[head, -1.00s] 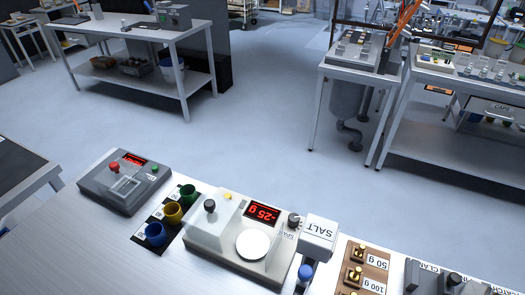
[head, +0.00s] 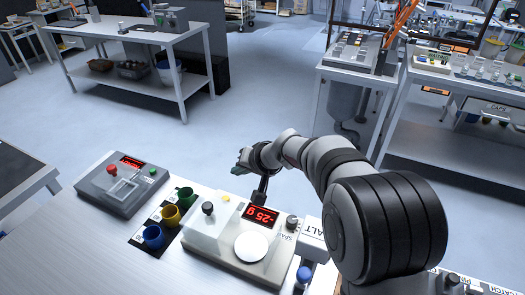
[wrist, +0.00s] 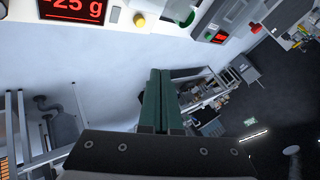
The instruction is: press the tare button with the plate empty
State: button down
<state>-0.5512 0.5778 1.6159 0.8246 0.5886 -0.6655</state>
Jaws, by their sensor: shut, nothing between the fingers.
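The scale (head: 218,235) stands on the front bench, with a red display (head: 259,215) reading -25 g. Its round white plate (head: 251,246) is empty. A small yellow button (head: 228,197) sits at its back edge and also shows in the wrist view (wrist: 139,20); no label on it is readable. My gripper (head: 239,170) is just beyond the scale's back edge in the head view, apart from the button. In the wrist view its dark green fingers (wrist: 160,74) are together and empty, with the button above and left of their tips.
A black lever knob (head: 208,208) rises from the scale, and another knob (head: 292,221) is at its right. Blue, yellow and green cups (head: 171,215) stand to the left, beside a grey device (head: 122,188) with a red knob. My arm partly covers the salt hopper (head: 312,236).

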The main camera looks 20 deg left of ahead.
send_over(226, 199)
notch_tip(226, 199, down, 4)
jog(key=shift+s+d+n+t, duration=0.25)
jog(key=shift+d+n+t, duration=0.05)
jog(key=shift+n, duration=0.1)
jog(key=shift+f, duration=0.1)
jog(key=shift+f, duration=4.35)
jog(key=shift+f, duration=0.1)
jog(key=shift+f, duration=0.3)
jog(key=shift+f, duration=0.5)
jog(key=shift+r, duration=0.9)
